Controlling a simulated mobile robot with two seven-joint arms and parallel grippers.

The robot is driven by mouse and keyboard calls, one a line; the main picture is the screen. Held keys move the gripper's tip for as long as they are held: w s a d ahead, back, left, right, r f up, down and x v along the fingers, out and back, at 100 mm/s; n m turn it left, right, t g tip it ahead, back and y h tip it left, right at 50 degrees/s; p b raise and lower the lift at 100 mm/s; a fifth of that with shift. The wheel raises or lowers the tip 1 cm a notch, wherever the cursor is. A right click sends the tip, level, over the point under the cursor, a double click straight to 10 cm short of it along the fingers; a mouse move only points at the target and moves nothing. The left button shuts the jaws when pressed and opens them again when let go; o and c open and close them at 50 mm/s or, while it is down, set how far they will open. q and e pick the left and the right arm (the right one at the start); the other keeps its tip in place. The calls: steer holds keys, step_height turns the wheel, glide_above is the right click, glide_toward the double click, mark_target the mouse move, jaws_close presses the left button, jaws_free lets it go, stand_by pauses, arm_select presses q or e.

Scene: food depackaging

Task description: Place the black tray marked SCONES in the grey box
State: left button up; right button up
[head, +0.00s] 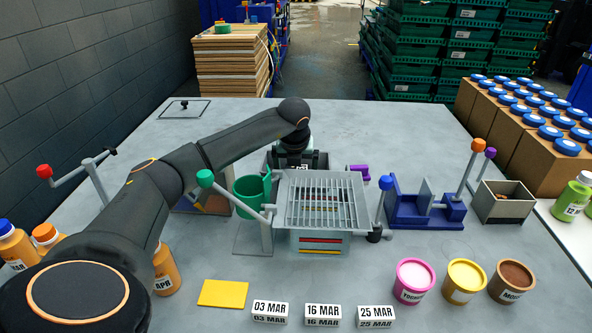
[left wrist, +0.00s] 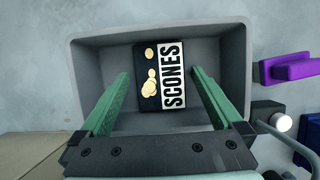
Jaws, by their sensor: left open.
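The black tray marked SCONES (left wrist: 150,68), with a white label strip and pictures of scones, lies inside the grey box (left wrist: 90,60) in the left wrist view. It appears to rest on the box floor, towards one wall. My left gripper (left wrist: 159,76) is open above it, its two green fingers spread on either side and apart from the tray. In the head view my left gripper (head: 295,158) reaches down into the grey box (head: 325,160) behind the wire rack, and the tray is hidden there. My right gripper is not in view.
The wire rack (head: 322,198) stands just in front of the box, with a green cup (head: 248,197) on its left. A purple part (head: 359,172) sits beside the box, and a blue fixture (head: 425,210) stands further right.

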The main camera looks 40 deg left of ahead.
arm_select(q)
steer(key=v, duration=1.2)
steer(key=shift+r, duration=0.2)
